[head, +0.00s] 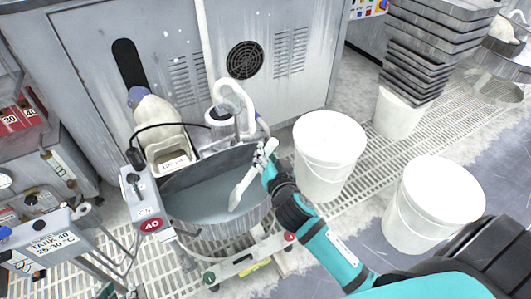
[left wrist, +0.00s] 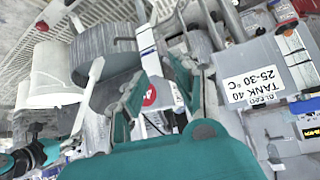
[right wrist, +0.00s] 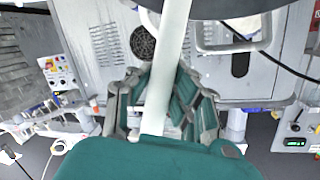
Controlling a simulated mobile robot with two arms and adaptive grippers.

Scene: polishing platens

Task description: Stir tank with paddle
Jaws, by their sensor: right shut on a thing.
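The tank (head: 222,239) is a round metal tub of greyish liquid (head: 205,200) on a wheeled frame; it also shows in the left wrist view (left wrist: 112,45). My right gripper (head: 268,158) is shut on the white paddle (head: 242,190) at the tank's right rim. The paddle slants down and left over the liquid; I cannot tell whether its tip is dipped. Its white shaft (right wrist: 168,70) runs between the fingers in the right wrist view. My left gripper (left wrist: 155,95) is open and empty, near the tank 40 label (left wrist: 252,86). In the head view only a teal bit shows at the bottom left.
Two white lidded buckets (head: 328,139) (head: 438,196) stand right of the tank. A white jug (head: 158,125) and a pump with a hose (head: 228,105) are at its back edge. A grey machine cabinet (head: 200,50) stands behind. Stacked trays (head: 430,45) are at the back right.

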